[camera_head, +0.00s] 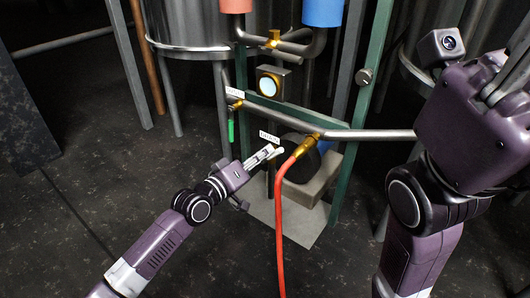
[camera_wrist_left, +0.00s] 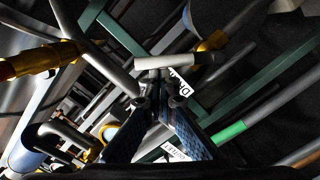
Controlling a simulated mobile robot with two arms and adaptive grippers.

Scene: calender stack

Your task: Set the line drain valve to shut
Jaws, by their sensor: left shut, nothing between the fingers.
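My left gripper (camera_head: 272,153) is shut and empty, its fingertips close to a white label (camera_head: 269,137) on the pipe frame. In the left wrist view the fingers (camera_wrist_left: 158,90) meet just below a pale grey bar (camera_wrist_left: 167,61), which looks like the drain valve's handle. I cannot tell whether they touch it. Part of the label (camera_wrist_left: 182,82), starting "DR", shows behind the fingertips. The valve body is mostly hidden by the gripper. My right gripper (camera_head: 505,83) is at the upper right, partly cut off by the frame, and its finger opening is unclear.
A green handle (camera_head: 230,131) hangs below another label (camera_head: 234,93) on the left. A red hose (camera_head: 280,220) drops from a brass fitting (camera_head: 308,145) beside my left gripper. Green posts (camera_head: 361,110) and a steel tank (camera_head: 188,25) stand behind.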

